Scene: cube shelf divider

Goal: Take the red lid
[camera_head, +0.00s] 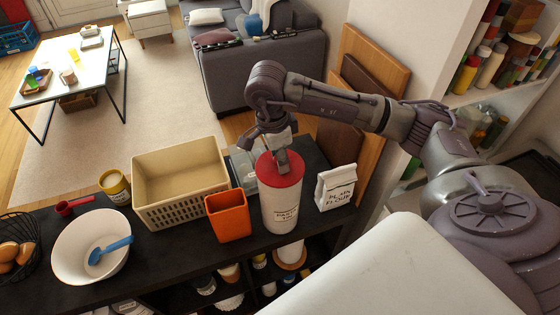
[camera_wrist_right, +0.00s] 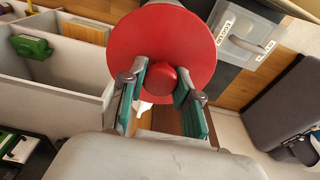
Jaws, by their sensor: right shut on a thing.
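The red lid (camera_head: 268,172) is on top of the tall white canister (camera_head: 281,211), which stands upright on the dark shelf top. No gap between lid and canister can be made out. My right gripper (camera_head: 282,158) reaches down onto the lid from above. In the right wrist view, the lid's round disc (camera_wrist_right: 163,28) and its central knob (camera_wrist_right: 163,80) fill the upper middle. My right gripper's two teal-padded fingers (camera_wrist_right: 161,90) are on either side of the knob, shut on the lid. My left gripper is out of view.
An orange cup (camera_head: 228,216) stands close left of the canister, with a beige basket (camera_head: 180,185) beyond. A paper flour bag (camera_head: 336,188) stands to the right. A clear container (camera_head: 241,165) is just behind. A white bowl (camera_head: 75,265) is at the left.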

